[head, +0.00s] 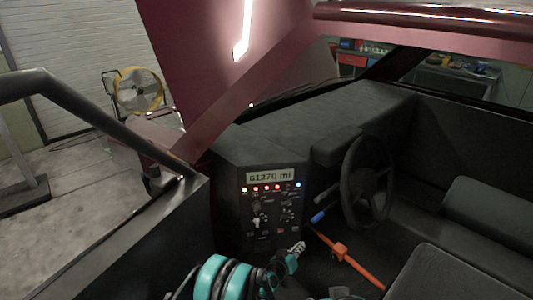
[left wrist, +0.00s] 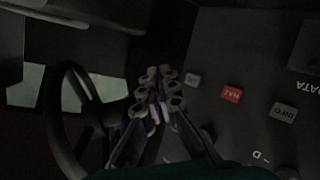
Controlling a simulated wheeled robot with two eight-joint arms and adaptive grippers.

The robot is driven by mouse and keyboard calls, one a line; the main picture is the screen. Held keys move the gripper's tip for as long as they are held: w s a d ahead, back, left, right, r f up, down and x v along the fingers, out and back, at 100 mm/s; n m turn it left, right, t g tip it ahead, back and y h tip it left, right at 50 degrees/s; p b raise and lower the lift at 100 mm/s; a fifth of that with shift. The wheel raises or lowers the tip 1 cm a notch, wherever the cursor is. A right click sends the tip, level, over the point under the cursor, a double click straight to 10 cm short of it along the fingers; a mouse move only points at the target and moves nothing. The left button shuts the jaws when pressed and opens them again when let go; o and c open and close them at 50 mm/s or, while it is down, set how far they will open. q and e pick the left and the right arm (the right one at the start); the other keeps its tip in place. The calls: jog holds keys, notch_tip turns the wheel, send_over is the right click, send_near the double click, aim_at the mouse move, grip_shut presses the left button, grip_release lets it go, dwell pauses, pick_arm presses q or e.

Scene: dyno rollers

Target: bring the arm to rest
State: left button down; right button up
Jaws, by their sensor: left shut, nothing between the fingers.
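My left gripper (head: 298,247) is in front of the lower right edge of the dashboard panel (head: 232,215) in the head view, with my teal and black arm below it. In the left wrist view its fingers (left wrist: 160,78) are together and hold nothing. The panel there shows a red button (left wrist: 231,93) and a grey INFO button (left wrist: 284,110) to the right of the fingers, apart from them. My right gripper does not show in either view.
A dark steering wheel (head: 367,182) stands right of the panel; it also shows in the left wrist view (left wrist: 70,115). An orange bar (head: 350,262) and a blue-tipped lever (head: 319,216) are close right of my gripper. Seats (head: 455,275) fill the right side.

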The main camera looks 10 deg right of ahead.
pick_arm(q)
jog(key=s+a+r+g+y, duration=0.1)
jog(key=a+r, duration=0.5)
jog(key=r, duration=0.2)
jog(key=s+a+r+y, duration=0.1)
jog(key=a+r+y, duration=0.1)
jog(key=a+r, duration=0.55)
jog(key=s+a+r+y, duration=0.2)
jog(key=s+a+r, duration=0.6)
jog(key=s+a, duration=0.2)
jog(key=s+a+n+g+y, duration=0.1)
jog(key=s+a+y, duration=0.1)
jog(key=s+a, duration=0.5)
jog(key=s+a+f+n+g+y, duration=0.1)
jog(key=s+a, duration=0.6)
jog(key=s, duration=0.7)
jog(key=shift+s+a+f+n+g+y, duration=0.25)
jog(key=shift+s+f+n+g+y, duration=0.05)
jog(key=shift+g+y, duration=0.35)
